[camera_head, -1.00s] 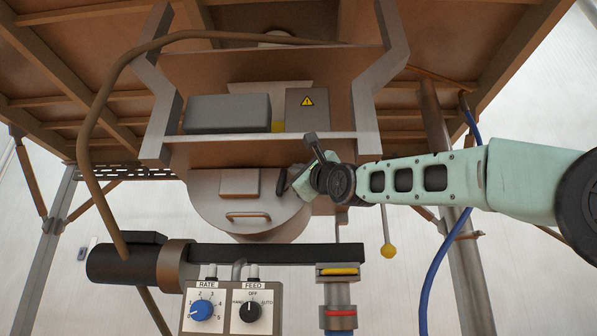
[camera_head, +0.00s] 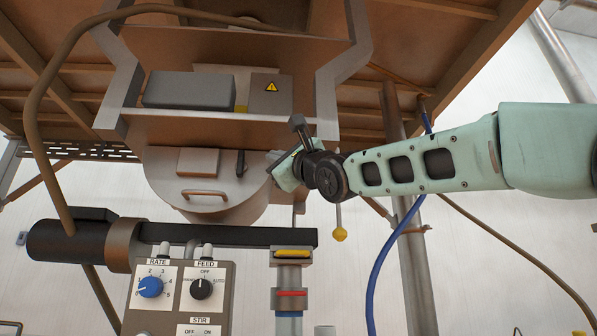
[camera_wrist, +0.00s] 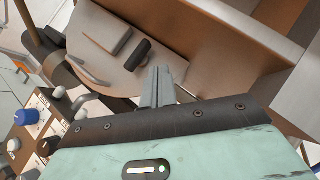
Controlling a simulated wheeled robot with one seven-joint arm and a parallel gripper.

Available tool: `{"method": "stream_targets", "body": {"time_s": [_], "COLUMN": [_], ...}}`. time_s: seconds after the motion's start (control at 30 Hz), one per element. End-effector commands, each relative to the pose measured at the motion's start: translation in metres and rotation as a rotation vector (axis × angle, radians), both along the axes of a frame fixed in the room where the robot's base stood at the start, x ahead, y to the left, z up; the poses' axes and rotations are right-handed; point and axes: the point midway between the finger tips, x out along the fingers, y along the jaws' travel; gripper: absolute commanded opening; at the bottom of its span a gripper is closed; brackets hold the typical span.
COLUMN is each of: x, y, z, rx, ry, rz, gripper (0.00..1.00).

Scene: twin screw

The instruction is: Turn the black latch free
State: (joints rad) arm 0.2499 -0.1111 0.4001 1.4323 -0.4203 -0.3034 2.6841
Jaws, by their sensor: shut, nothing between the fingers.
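The black latch (camera_head: 240,163) is a short dark bar at the upper right of the round metal lid (camera_head: 165,180), standing nearly upright in the head view. In the wrist view the latch (camera_wrist: 138,55) lies just left of and beyond my fingertips. My gripper (camera_head: 272,169) is to the right of the latch, beside the lid's right edge. In the wrist view my gripper (camera_wrist: 163,70) has its grey fingers together with nothing between them. A small gap shows between the fingertips and the latch. The lid appears closed.
The lid carries a copper handle (camera_head: 205,192) and a raised plate (camera_head: 198,161). A metal ledge (camera_head: 220,115) overhangs above. The control panel (camera_head: 180,290) and a black horizontal bar (camera_head: 225,235) are below. A yellow-ended rod (camera_head: 340,235) hangs under my arm.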

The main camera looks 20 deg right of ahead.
Motion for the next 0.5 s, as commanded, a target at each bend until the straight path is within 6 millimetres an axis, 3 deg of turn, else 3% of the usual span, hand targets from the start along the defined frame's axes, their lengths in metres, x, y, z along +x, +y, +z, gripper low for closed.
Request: {"method": "stream_targets", "body": {"time_s": [0.23,0.5], "x": [-0.05,-0.07], "y": [-0.014,-0.021], "z": [-0.029,-0.042], "rx": [0.0,0.001], "ry": [-0.001,-0.001], "rz": [0.003,0.002], "gripper": [0.0,0.0]}}
